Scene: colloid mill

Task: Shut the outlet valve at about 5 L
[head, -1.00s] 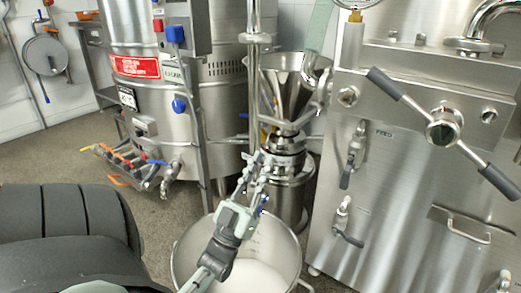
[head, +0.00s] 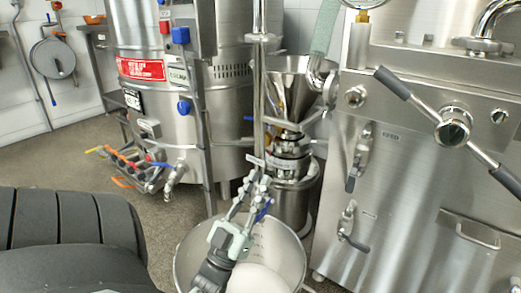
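The colloid mill has a steel funnel (head: 288,92) on top and a round steel base (head: 292,207) below. A steel bucket (head: 296,247) stands in front of it with white liquid (head: 258,279) inside; marks show on its inner wall, but I cannot read the level. A blue lever (head: 264,211), seemingly the outlet valve's handle, shows beside the right finger of my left gripper (head: 258,183). That gripper is above the bucket, its fingers apart and pointing up; I cannot tell whether they touch the lever. The valve body is hidden. My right gripper is out of view.
A vertical steel pipe (head: 258,100) stands just behind the gripper. A steel cabinet (head: 400,215) with a long-handled cross bar (head: 453,127) fills the right. A tank (head: 150,100) with colored small valves (head: 128,160) stands at left. Floor is clear at left.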

